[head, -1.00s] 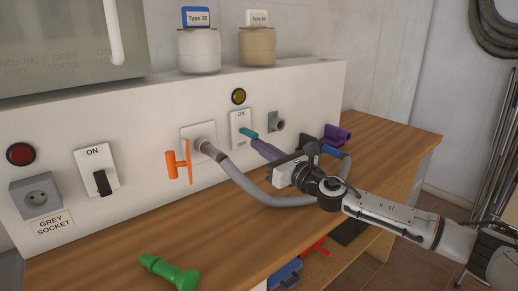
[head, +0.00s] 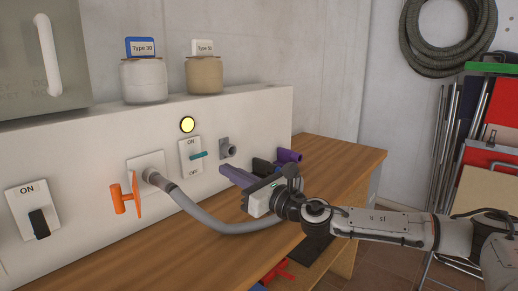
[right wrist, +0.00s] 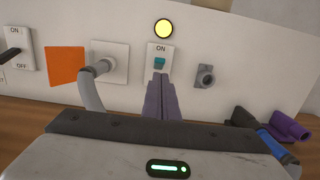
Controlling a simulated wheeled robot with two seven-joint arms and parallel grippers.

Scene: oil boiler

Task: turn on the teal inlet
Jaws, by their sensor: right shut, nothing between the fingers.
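The teal switch lever (head: 199,155) sticks out from a white plate (head: 188,160) marked ON at the top and OFF at the bottom. It tilts slightly up, and it also shows in the right wrist view (right wrist: 160,63), just under the ON label. The round yellow lamp (head: 187,124) above the plate is lit. My right gripper (head: 222,169) is shut and empty. Its purple fingers point at the panel, with the tips just below the lever; they look apart from it. In the right wrist view the fingertips (right wrist: 160,77) sit below the lever. My left gripper is not in view.
A grey socket (head: 228,148) is right of the switch. Purple and dark fittings (head: 288,156) lie behind my gripper. The wooden bench (head: 110,272) is clear at front left.

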